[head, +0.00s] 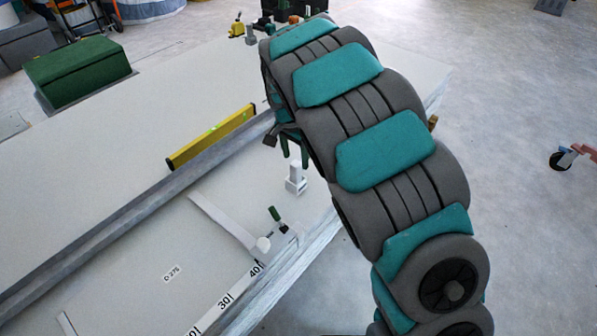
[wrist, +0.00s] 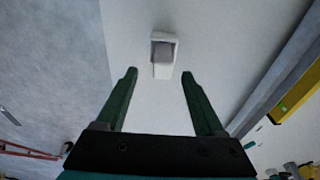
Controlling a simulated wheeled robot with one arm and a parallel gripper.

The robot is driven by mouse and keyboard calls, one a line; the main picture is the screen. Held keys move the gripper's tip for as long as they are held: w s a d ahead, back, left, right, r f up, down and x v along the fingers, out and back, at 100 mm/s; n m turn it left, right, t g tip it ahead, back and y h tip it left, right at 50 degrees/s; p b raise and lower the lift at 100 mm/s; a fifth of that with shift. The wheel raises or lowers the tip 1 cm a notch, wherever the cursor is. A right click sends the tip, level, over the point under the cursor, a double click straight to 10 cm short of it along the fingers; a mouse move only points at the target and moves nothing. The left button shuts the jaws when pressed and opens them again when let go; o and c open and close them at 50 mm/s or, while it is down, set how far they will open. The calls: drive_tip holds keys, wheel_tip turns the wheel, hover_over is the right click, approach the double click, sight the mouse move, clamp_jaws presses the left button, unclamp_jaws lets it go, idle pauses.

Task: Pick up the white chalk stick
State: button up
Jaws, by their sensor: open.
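A small white upright piece (head: 295,170), which looks like the white chalk stick, stands in or on a pale block on the panel near its right edge. In the wrist view a white, box-like shape with a grey face (wrist: 163,58) lies just beyond the fingertips, roughly centred between them. I cannot tell stick from block there. My gripper (wrist: 159,76) is open and empty, its two dark green fingers spread. In the head view my gripper (head: 294,152) hangs just above and behind the white piece, partly hidden by my arm.
A yellow spirit level (head: 212,136) lies along a grey metal rail (head: 130,212). A white ruler strip (head: 225,302) and a green-handled tool (head: 278,216) are near the panel's front edge. A green box (head: 78,70) stands at the back left.

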sight(295, 163)
drive_tip(key=f, duration=0.6)
drive_tip(key=shift+w+f, duration=0.25)
drive_tip(key=shift+w, duration=0.15)
drive_tip(key=shift+c, duration=0.2)
clamp_jaws()
